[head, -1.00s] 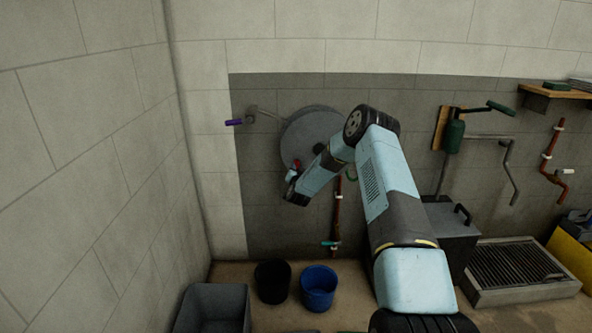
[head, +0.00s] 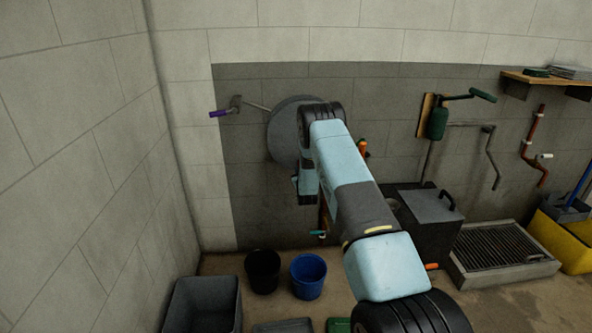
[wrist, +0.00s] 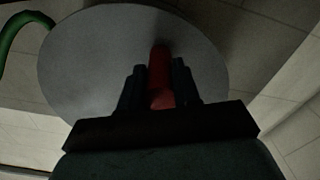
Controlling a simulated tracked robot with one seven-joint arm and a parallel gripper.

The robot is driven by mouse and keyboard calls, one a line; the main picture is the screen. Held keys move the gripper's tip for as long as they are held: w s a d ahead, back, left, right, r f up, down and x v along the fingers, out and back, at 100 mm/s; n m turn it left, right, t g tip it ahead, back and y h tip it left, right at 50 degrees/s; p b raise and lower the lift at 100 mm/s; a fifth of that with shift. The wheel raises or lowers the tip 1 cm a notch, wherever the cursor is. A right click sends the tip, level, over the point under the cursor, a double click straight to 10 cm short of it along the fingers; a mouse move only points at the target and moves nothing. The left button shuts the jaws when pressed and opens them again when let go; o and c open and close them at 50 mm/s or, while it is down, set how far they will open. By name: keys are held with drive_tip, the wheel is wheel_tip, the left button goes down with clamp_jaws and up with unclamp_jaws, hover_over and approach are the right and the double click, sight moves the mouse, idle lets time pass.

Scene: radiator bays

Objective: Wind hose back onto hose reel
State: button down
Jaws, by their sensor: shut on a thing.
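The hose reel is a grey disc (head: 283,130) on the back wall, partly hidden by my arm in the head view. In the wrist view its round face (wrist: 85,65) fills the area beyond my fingers. A red handle (wrist: 160,60) stands out from the disc. My gripper (wrist: 158,85) is shut on this handle, with one dark finger on each side. In the head view my gripper and the handle are hidden behind or merged with my arm. A green hose (wrist: 18,32) curves at the upper left of the wrist view, apart from my fingers.
A purple-ended lever (head: 220,113) juts from the wall left of the reel. A black bucket (head: 263,271), a blue bucket (head: 309,276) and a grey bin (head: 203,306) stand below. A dark box (head: 432,212) and a floor grate (head: 503,252) lie right. The left wall is close.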

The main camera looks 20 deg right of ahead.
drive_tip(key=shift+s+d+f+n, duration=0.2)
drive_tip(key=shift+d+n, duration=0.5)
drive_tip(key=shift+d, duration=0.05)
drive_tip(key=c, duration=0.8)
unclamp_jaws()
drive_tip(key=shift+s, duration=0.1)
drive_tip(key=v, duration=1.3)
drive_tip(key=shift+s, duration=0.3)
